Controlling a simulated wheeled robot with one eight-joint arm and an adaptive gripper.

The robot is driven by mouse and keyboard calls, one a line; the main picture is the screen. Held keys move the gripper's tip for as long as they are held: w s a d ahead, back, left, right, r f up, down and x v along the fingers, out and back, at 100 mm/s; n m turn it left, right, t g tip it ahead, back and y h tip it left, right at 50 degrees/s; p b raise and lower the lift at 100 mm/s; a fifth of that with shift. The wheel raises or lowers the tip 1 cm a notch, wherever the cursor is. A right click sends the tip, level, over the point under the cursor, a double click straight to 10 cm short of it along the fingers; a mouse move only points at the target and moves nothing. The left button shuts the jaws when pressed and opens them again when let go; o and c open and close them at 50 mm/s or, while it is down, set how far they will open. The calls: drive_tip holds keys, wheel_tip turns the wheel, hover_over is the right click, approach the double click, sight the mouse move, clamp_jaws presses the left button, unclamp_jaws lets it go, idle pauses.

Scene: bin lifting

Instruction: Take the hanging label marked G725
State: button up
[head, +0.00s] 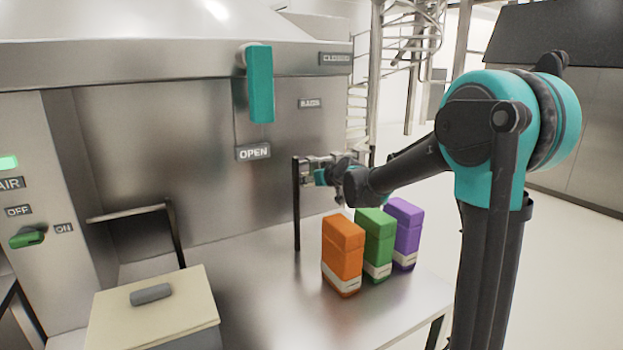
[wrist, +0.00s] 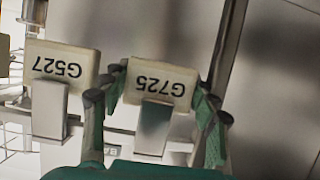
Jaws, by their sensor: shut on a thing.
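The label marked G725 (wrist: 158,84) is a cream plate with dark print, upside down in the wrist view, with a metal clip below it in the picture. My gripper (wrist: 157,105) has one finger on each side of this label and is shut on it. A second cream label, G527 (wrist: 62,63), hangs beside it at the left, outside the fingers. In the head view my gripper (head: 322,175) is at the rail on top of the dark post. The labels are too small or hidden to read there.
Orange (head: 343,256), green (head: 375,243) and purple (head: 404,232) boxes stand on the metal counter (head: 260,310) below my gripper. A tan-lidded bin (head: 150,310) is at the front left. A teal lever (head: 260,85) hangs on the steel hood above OPEN.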

drive_tip(key=shift+r, duration=0.15)
drive_tip(key=shift+r, duration=0.6)
drive_tip(key=s+d, duration=0.3)
drive_tip(key=s, duration=0.1)
drive_tip(key=s+d, duration=0.3)
drive_tip(key=s, duration=0.2)
drive_tip(key=s+d, duration=0.3)
drive_tip(key=s, duration=0.2)
drive_tip(key=shift+s+d, duration=0.25)
drive_tip(key=shift+d, duration=0.1)
drive_tip(key=shift+s+d+r, duration=0.15)
drive_tip(key=shift+s, duration=0.05)
drive_tip(key=shift+r, duration=0.1)
drive_tip(key=shift+r, duration=0.1)
drive_tip(key=shift+s+d, duration=0.65)
drive_tip(key=shift+s, duration=0.35)
drive_tip(key=shift+s+d, duration=0.65)
drive_tip(key=shift+s, duration=0.3)
drive_tip(key=shift+s+d, duration=0.65)
drive_tip(key=shift+s, duration=0.35)
